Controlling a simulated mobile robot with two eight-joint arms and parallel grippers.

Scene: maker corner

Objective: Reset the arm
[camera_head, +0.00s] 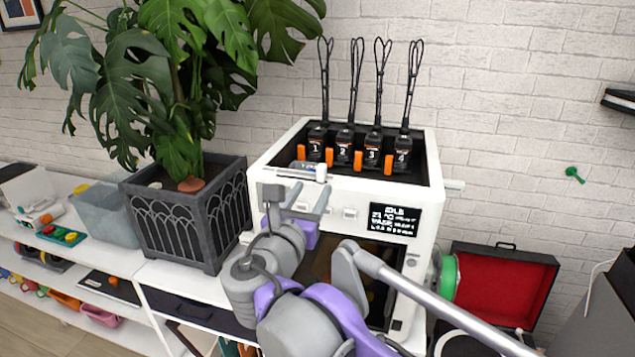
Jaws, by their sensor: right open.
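My right gripper (297,196) is in front of the upper front of a white machine (350,194). Its two grey fingers point up and away and stand apart with nothing visible between them. My grey and purple right arm comes in from the lower right and hides part of the machine's front opening. My left gripper is not in view.
Several black numbered units (372,152) with cable loops stand in the machine's top. A small grey and white item (308,171) lies at its front rim. A potted plant (188,215) stands left, an open red-lined case (496,285) right.

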